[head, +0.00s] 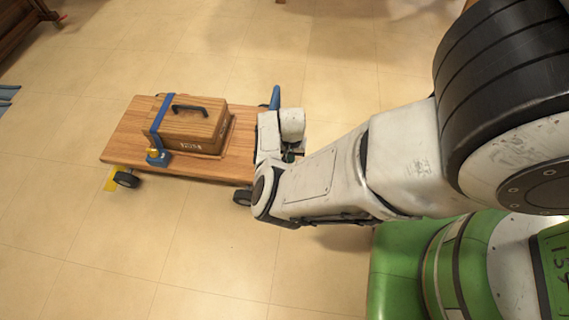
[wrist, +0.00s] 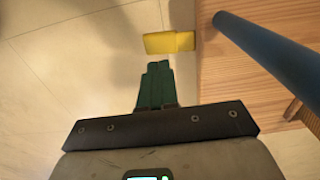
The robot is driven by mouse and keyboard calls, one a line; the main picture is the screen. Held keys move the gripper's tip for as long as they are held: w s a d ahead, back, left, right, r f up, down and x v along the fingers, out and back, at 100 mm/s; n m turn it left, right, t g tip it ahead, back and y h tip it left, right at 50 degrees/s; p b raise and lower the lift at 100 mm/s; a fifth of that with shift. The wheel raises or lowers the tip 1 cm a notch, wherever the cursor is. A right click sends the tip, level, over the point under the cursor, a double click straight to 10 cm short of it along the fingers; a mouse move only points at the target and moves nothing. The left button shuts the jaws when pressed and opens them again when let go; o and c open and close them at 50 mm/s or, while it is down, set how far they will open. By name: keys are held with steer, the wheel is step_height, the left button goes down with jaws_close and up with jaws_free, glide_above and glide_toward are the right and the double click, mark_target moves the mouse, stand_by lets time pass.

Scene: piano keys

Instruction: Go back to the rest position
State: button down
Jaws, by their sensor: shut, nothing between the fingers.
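My gripper (wrist: 156,84) shows in the wrist view with its green fingers together and nothing between them. It points down past the edge of a wooden cart, with pale floor tiles below. In the head view my arm reaches left to the cart's right end, and the gripper there is mostly hidden behind my wrist. The wooden cart (head: 128,130) stands on dark wheels. Its blue handle bar (wrist: 268,57) lies to the right of my fingers in the wrist view, apart from them. A yellow piece (wrist: 169,43) sits just beyond the fingertips in that view.
A wooden box (head: 190,122) with a black handle sits on the cart, held by a blue strap. A yellow wedge (head: 112,179) is by the cart's front left wheel. Dark wooden furniture (head: 20,20) stands at the far left. The tiled floor (head: 120,255) in front is clear.

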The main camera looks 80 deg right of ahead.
steer(key=shift+s+f, duration=0.1)
steer(key=shift+s, duration=0.05)
stand_by(0.3)
steer(key=s+d+r+n+h, duration=0.1)
steer(key=d+r+n+h, duration=0.4)
steer(key=r, duration=0.9)
steer(key=a+r+n+t+y+p, duration=0.15)
steer(key=a+r+n, duration=0.35)
steer(key=a, duration=1)
steer(key=a+r+n+g+y, duration=0.1)
steer(key=a+r+n+y, duration=0.2)
steer(key=a+n, duration=0.85)
steer(key=a+r+m+p, duration=0.2)
steer(key=r+p, duration=1.4)
steer(key=a+r+m+p, duration=0.1)
steer(key=r+m+p, duration=0.2)
steer(key=r+p, duration=1.3)
steer(key=shift+w+a, duration=0.15)
steer(key=shift+a, duration=0.2)
steer(key=shift+r+t, duration=0.1)
steer(key=shift+t, duration=0.15)
